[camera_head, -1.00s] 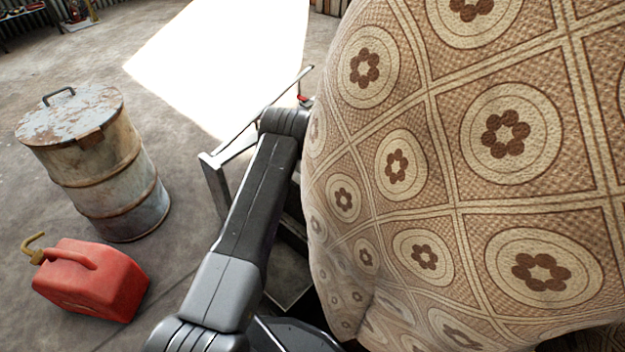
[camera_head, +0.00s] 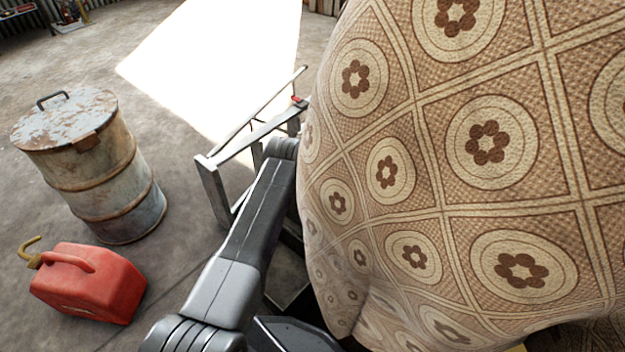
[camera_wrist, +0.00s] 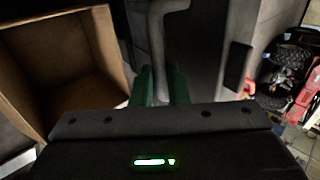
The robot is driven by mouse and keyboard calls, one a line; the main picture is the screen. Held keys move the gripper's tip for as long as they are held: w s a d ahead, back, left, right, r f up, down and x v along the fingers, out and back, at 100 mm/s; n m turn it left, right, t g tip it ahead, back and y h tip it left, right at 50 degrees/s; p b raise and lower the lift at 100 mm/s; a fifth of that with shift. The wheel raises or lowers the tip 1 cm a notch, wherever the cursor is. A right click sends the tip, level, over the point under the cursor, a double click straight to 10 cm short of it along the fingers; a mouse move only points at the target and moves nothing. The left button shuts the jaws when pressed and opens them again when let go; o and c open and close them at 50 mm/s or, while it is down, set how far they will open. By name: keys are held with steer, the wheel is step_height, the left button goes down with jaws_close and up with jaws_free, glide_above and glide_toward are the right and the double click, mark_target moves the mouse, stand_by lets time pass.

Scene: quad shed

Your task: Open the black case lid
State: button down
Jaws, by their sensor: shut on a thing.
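In the wrist view my gripper (camera_wrist: 164,86) shows as green fingers beyond its dark body. They are closed around the lower end of a pale grey bar (camera_wrist: 157,40), which looks like a handle. A dark grey surface (camera_wrist: 205,50) lies right behind the bar; it may be the black case, but I cannot tell for sure. How far its lid stands open cannot be seen. In the head view my arm reaches forward beside a large patterned cloth shape, and my gripper and the case are hidden.
The patterned cloth shape (camera_head: 485,145) fills the head view's right side. At left stand a rusty drum (camera_head: 95,175) and a red fuel can (camera_head: 90,285). A metal frame (camera_head: 215,190) is behind my arm. An open cardboard box (camera_wrist: 70,60) is left in the wrist view.

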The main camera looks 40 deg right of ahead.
steer(key=shift+s+f, duration=0.15)
steer(key=shift+f, duration=0.4)
steer(key=c, duration=1.4)
jaws_free()
steer(key=shift+d+f, duration=0.1)
steer(key=shift+d, duration=0.1)
steer(key=shift+r, duration=0.25)
step_height(320, 180, up, 10)
steer(key=p, duration=0.6)
steer(key=shift+f, duration=0.2)
